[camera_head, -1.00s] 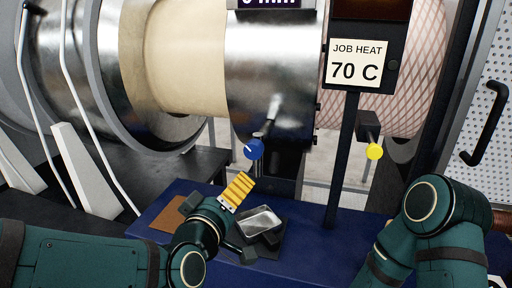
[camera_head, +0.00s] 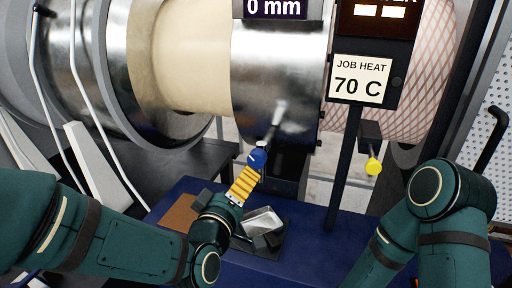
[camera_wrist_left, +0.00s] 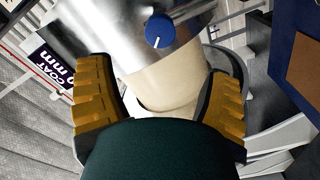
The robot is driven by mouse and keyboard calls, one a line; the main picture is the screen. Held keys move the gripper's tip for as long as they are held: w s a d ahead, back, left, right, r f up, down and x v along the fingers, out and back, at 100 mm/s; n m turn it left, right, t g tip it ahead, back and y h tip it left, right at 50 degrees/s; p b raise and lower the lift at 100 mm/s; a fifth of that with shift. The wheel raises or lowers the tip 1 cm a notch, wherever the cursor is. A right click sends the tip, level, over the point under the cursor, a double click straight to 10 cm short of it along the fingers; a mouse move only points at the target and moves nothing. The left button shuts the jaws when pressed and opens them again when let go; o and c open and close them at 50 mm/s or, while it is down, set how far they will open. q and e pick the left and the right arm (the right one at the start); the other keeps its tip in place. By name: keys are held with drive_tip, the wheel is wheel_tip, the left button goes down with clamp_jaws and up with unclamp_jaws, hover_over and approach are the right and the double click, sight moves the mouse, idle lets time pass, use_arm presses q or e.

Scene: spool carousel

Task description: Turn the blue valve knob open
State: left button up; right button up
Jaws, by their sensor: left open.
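The blue valve knob (camera_head: 257,158) sits at the end of a short stem below the metal drum. In the left wrist view the knob (camera_wrist_left: 159,31) is round with a white mark and lies beyond the fingertips, a little above the gap between them. My left gripper (camera_head: 250,172) has yellow ridged fingers and is just below the knob in the head view. In the left wrist view its fingers (camera_wrist_left: 160,82) are wide apart with nothing between them. Whether a fingertip touches the knob cannot be told. My right arm shows at the right; its gripper is out of view.
A yellow knob (camera_head: 374,166) hangs to the right, under a "JOB HEAT 70 C" sign (camera_head: 358,79) on a dark post. A metal tray (camera_head: 263,221) and a brown pad (camera_head: 180,214) are on the blue bench (camera_head: 307,238). A "0 mm" display (camera_head: 275,8) is above.

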sight(255, 161)
use_arm(q)
drive_tip(key=p+x, duration=0.3)
drive_tip(key=x, duration=0.8)
drive_tip(key=shift+w+d, duration=0.2)
drive_tip(key=shift+d, duration=0.05)
drive_tip(key=c, duration=1.2)
